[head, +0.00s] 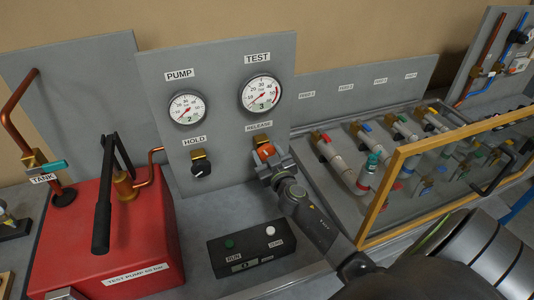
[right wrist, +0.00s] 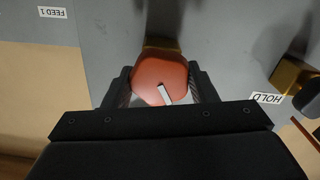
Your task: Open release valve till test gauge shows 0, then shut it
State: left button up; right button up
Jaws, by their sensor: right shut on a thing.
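The orange-red release valve knob (head: 266,151) sits on a brass body on the grey panel, under the RELEASE label. My right gripper (head: 264,163) is shut on this knob. In the right wrist view, my right gripper's fingers (right wrist: 162,90) flank the release knob (right wrist: 157,76), whose white mark slants. The round white test gauge (head: 262,94) is above it, under the TEST label. Its needle points to the lower left near the low end of the scale; the exact reading is too small to tell. My left gripper is not in view.
Left of the release valve are the pump gauge (head: 187,109) and the black hold knob (head: 201,167). A red test pump (head: 130,235) with a black handle stands at left. A black RUN box (head: 250,249) lies below. A yellow-framed panel (head: 392,190) is close at right.

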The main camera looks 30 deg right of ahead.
jog(key=shift+f+n, duration=0.1)
jog(key=shift+n, duration=1.1)
jog(key=shift+n+b, duration=0.35)
jog(key=shift+n, duration=1.35)
jog(key=o, duration=1)
jog(key=shift+s+a, duration=0.1)
jog(key=shift+b+v, duration=1.6)
jog(key=shift+v, duration=7.05)
